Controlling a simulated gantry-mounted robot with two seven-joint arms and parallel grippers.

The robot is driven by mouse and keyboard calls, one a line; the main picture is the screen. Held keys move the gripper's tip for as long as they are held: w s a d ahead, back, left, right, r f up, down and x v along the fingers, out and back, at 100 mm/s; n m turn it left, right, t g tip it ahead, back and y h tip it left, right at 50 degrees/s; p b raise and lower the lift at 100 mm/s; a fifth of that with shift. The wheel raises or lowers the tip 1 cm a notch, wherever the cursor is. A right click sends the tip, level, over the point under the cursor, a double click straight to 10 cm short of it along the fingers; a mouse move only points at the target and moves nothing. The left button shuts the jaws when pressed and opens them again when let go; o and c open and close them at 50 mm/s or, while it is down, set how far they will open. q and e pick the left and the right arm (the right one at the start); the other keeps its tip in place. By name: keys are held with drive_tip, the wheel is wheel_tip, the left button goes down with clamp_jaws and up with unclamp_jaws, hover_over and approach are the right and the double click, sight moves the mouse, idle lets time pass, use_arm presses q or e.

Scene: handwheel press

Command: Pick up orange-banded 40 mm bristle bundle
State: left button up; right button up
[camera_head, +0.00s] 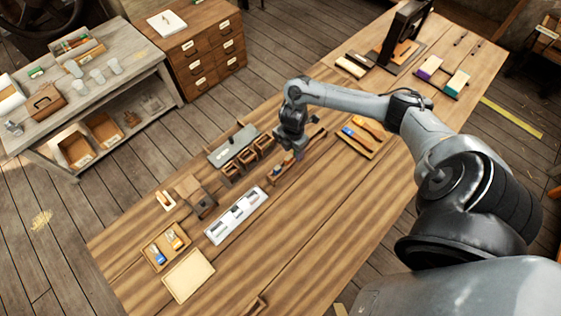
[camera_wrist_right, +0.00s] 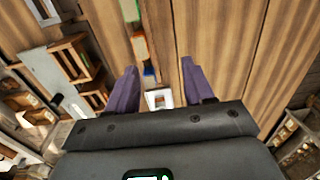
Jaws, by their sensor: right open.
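A narrow wooden rack (camera_head: 315,141) lies on the table under my right gripper (camera_head: 297,153). In the right wrist view a small orange piece (camera_wrist_right: 140,46), probably the orange-banded bundle, sits in a row between a green piece (camera_wrist_right: 130,10) and a blue piece (camera_wrist_right: 149,73). My right gripper (camera_wrist_right: 160,72) is open, its two purple fingers apart with nothing held between them. The orange piece appears just beyond the fingertips, nearer the left finger. Bristles and size cannot be made out. In the head view the gripper partly hides the rack. My left gripper is not in view.
A grey-backed rack with wooden boxes (camera_head: 232,169) stands left of the gripper. A white slotted tray (camera_head: 237,214) lies nearer the front. A wooden tray (camera_head: 345,138) with coloured tools lies to the right. The table's front middle is clear.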

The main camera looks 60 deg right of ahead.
sight(289, 157)
drive_tip(key=shift+w+d+r, duration=0.15)
drive_tip(key=shift+w+r, duration=0.05)
drive_tip(key=shift+w, duration=0.2)
drive_tip(key=shift+w+d+r, duration=0.15)
drive_tip(key=shift+w+r, duration=0.05)
drive_tip(key=shift+w, duration=0.2)
drive_tip(key=shift+w+f+t+b, duration=0.2)
drive_tip(key=shift+w+t+b, duration=0.1)
drive_tip(key=shift+w+b, duration=0.1)
wheel_tip(289, 157, down, 3)
drive_tip(key=shift+f+b, duration=0.1)
drive_tip(key=shift+b, duration=0.5)
drive_tip(key=shift+f, duration=0.95)
drive_tip(key=shift+d+f, duration=0.2)
drive_tip(key=shift+f, duration=2.05)
clamp_jaws()
